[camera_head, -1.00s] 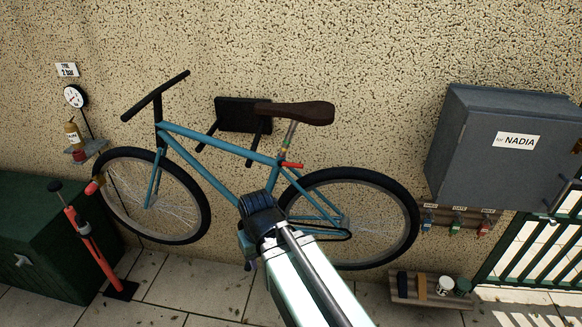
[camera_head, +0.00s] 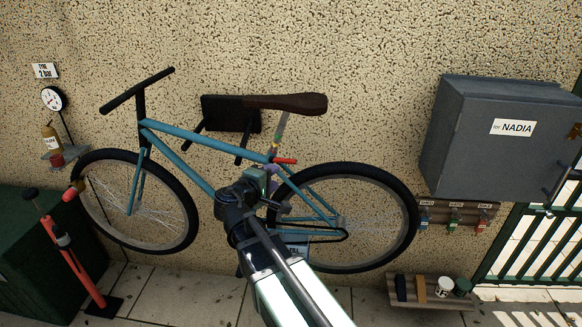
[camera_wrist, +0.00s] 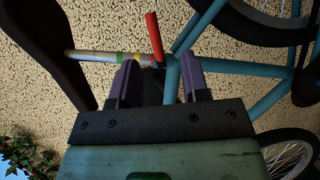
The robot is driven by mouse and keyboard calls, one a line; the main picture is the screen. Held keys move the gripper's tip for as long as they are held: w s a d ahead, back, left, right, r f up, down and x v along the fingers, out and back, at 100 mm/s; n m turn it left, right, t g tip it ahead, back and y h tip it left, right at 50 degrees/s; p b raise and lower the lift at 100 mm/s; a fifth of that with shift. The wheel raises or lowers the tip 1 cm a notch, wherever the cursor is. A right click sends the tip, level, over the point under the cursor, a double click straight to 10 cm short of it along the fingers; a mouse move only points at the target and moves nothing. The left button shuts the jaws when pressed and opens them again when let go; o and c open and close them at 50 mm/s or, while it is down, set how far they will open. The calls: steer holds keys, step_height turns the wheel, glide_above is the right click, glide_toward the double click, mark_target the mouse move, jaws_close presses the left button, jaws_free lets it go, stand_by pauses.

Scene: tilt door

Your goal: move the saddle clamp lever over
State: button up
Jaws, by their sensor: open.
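The red saddle clamp lever (camera_head: 285,160) sticks out to the right from the top of the seat tube, below the dark saddle (camera_head: 290,104). In the wrist view the red lever (camera_wrist: 154,36) points up in the picture, away from the clamp on the tube. My gripper (camera_head: 270,171) is just below the lever in the head view. In the wrist view my gripper (camera_wrist: 159,75) is open, its purple fingers on either side of the seat tube top, with the lever beyond their tips. Nothing is held. I cannot tell whether a finger touches the tube.
The blue bicycle frame (camera_head: 185,137) hangs on a dark wall bracket (camera_head: 226,113). A grey box (camera_head: 490,150) labelled NADIA is on the right wall, with hooks below. A red pump (camera_head: 72,262) and green chest (camera_head: 25,245) stand left. A low shelf (camera_head: 430,298) holds several items.

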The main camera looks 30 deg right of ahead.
mark_target(288, 162)
steer(key=shift+n+t, duration=0.3)
steer(key=shift+t, duration=0.1)
steer(key=x, duration=0.3)
steer(key=b+x, duration=0.1)
steer(key=x, duration=0.6)
steer(key=shift+w+d+r, duration=0.25)
steer(key=shift+w+r, duration=0.1)
steer(key=shift+w, duration=0.1)
jaws_close()
